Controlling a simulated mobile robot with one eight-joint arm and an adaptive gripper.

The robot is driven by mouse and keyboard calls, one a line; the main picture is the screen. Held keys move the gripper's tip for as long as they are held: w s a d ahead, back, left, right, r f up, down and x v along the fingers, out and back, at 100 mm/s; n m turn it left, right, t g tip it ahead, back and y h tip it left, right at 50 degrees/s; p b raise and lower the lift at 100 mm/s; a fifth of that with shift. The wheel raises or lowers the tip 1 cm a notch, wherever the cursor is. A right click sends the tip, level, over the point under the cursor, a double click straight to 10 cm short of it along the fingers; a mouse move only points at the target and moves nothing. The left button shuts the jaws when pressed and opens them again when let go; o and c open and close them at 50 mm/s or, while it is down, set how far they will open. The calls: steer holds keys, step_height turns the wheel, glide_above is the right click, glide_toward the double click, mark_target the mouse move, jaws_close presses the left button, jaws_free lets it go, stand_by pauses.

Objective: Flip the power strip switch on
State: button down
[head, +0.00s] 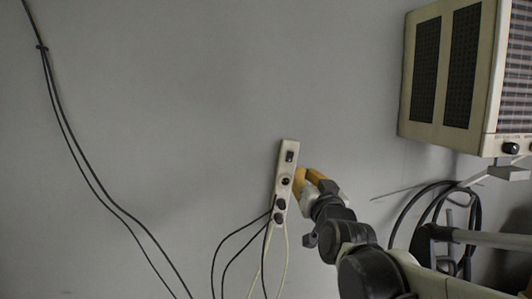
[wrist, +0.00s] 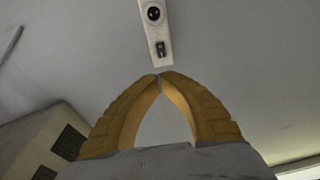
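A long cream power strip (head: 282,188) is fixed upright, slightly tilted, on the grey wall. Its dark switch (head: 290,156) is near the top end, with round sockets and plugs below. In the wrist view the switch (wrist: 161,49) sits near the strip's end, just beyond my fingertips, with a round socket (wrist: 154,13) farther up. My gripper (head: 299,178) has yellow fingers beside the strip's right edge, a little below the switch. In the wrist view the tips of my gripper (wrist: 160,76) meet with nothing between them. I cannot tell whether the tips touch the strip or which way the switch is set.
Dark cables (head: 228,248) hang from plugs in the strip's lower part. Another pair of cables (head: 88,174) runs down the wall at left. A cream box with dark grilles (head: 446,75) is at upper right, with coiled black cable (head: 402,222) below. The wall above the strip is clear.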

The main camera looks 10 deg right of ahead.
mark_target(292, 150)
steer(key=w+p, duration=0.1)
steer(key=w, duration=0.3)
steer(key=w+r+p, duration=0.1)
steer(key=w, duration=0.4)
steer(key=w+r+p, duration=0.1)
steer(key=w, duration=0.4)
steer(key=shift+d, duration=0.15)
steer(key=shift+w, duration=0.3)
steer(key=shift+r, duration=0.15)
